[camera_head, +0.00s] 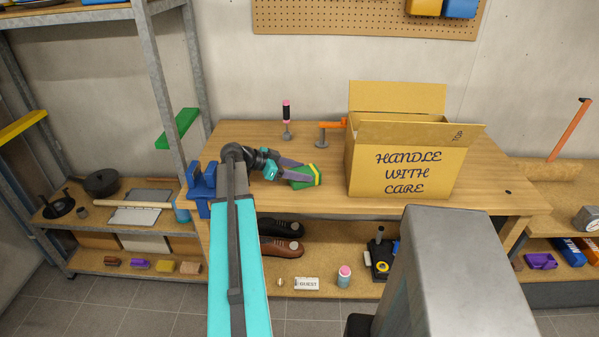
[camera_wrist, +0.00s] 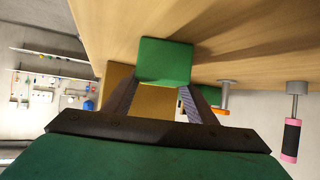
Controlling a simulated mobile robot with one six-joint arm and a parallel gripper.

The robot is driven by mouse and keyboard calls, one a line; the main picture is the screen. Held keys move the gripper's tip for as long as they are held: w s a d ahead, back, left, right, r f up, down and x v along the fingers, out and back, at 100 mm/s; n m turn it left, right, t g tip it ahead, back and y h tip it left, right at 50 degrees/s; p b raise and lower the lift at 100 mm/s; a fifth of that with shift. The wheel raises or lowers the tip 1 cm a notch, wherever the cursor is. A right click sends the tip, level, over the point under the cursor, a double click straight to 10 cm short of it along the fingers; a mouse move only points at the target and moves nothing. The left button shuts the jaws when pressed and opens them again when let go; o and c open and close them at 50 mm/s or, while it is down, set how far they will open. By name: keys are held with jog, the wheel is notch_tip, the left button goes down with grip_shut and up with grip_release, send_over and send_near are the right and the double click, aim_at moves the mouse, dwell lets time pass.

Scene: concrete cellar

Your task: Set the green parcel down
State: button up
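The green parcel (camera_head: 301,182) has a yellow band in the head view. It is over the front part of the wooden workbench (camera_head: 330,203), left of the cardboard box. In the wrist view the parcel (camera_wrist: 165,62) shows as a plain green face between the fingertips. My gripper (camera_head: 302,172) reaches in from the left with its fingers on both sides of the parcel, shut on it. The fingers also show in the wrist view (camera_wrist: 160,98). I cannot tell whether the parcel's underside touches the bench top.
An open cardboard box (camera_head: 405,165) marked "HANDLE WITH CARE" stands to the right. A pink-and-black-handled tool (camera_head: 286,115) and an orange-handled one (camera_head: 325,128) stand behind. A blue vise (camera_head: 201,188) is at the left edge. Bench top between parcel and box is clear.

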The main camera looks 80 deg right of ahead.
jog(key=o, duration=0.4)
jog(key=shift+o, duration=0.2)
jog(key=shift+r, duration=0.15)
jog(key=shift+w+a, duration=0.1)
jog(key=shift+w, duration=0.15)
jog(key=b+v, duration=0.3)
jog(key=v, duration=0.8)
jog(key=shift+w, duration=0.15)
jog(key=shift+a+r, duration=0.15)
jog(key=shift+r, duration=0.05)
